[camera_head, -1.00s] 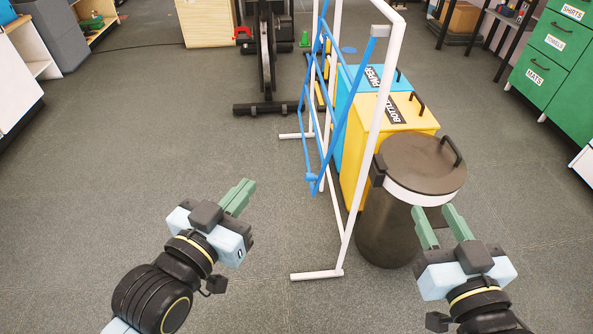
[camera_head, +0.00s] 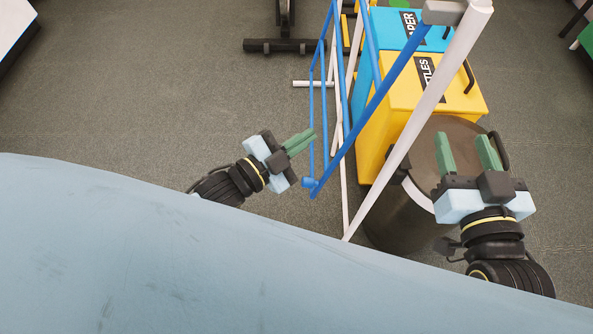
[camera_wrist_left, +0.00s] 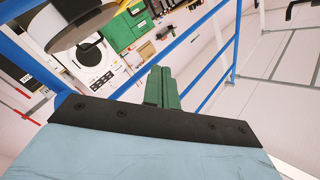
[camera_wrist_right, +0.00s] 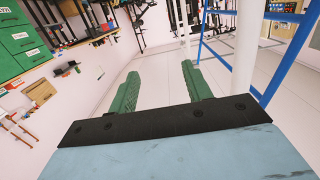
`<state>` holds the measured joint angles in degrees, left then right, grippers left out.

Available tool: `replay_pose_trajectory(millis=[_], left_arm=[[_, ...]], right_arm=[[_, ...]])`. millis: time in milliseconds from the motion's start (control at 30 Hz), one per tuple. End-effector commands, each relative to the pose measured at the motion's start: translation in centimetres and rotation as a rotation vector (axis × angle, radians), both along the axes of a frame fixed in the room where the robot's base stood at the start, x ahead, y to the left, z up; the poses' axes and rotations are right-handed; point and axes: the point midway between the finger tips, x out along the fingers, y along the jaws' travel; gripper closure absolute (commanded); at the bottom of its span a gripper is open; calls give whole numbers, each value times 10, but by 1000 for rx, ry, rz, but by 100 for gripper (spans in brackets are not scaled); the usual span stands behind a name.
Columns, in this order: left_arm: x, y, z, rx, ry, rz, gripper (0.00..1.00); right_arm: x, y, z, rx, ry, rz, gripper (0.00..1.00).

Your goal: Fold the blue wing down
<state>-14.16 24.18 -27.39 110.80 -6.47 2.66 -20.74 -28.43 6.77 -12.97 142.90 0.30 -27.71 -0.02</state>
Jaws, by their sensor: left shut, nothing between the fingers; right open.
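The blue wing (camera_head: 377,97) is a frame of thin blue bars on the white drying rack (camera_head: 420,110). It slants down and left from the rack's grey top corner piece. Its blue bars also cross the left wrist view (camera_wrist_left: 167,50) and the right side of the right wrist view (camera_wrist_right: 290,57). My left gripper (camera_head: 308,140) is shut and empty, with its tips close to the wing's lower left part; I cannot tell whether they touch. My right gripper (camera_head: 463,142) is open and empty, right of the white post, over the dark bin.
A yellow bin (camera_head: 440,92) and a blue bin (camera_head: 395,25) stand behind the rack. A round dark bin (camera_head: 395,225) stands under my right gripper. Open floor (camera_head: 150,90) lies to the left. A pale blue surface of mine hides the near floor.

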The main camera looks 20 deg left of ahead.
Motion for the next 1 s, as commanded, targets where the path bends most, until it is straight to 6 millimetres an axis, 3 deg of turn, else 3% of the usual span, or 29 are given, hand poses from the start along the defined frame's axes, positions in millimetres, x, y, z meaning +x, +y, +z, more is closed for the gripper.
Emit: replay_pose_trajectory(millis=[167, 300, 500, 633, 767, 1000], left_arm=[[-8, 12, -46, 214, -256, -217, 100], [-26, 49, -82, 362, -456, -402, 100], [-50, 111, -108, 481, -639, -595, 100], [-60, 135, -112, 506, -693, -655, 100], [-62, 137, -113, 510, -710, -673, 100], [-51, 98, -113, 505, -714, -673, 100]], right_arm=[[1, 5, 27, 43, -140, 11, 51], [-2, 8, 50, 78, -256, 19, 51], [-7, 10, 73, 116, -376, 26, 51], [-10, 10, 80, 130, -415, 28, 51], [-11, 10, 84, 138, -440, 30, 51], [-17, 10, 94, 164, -524, 33, 51]])
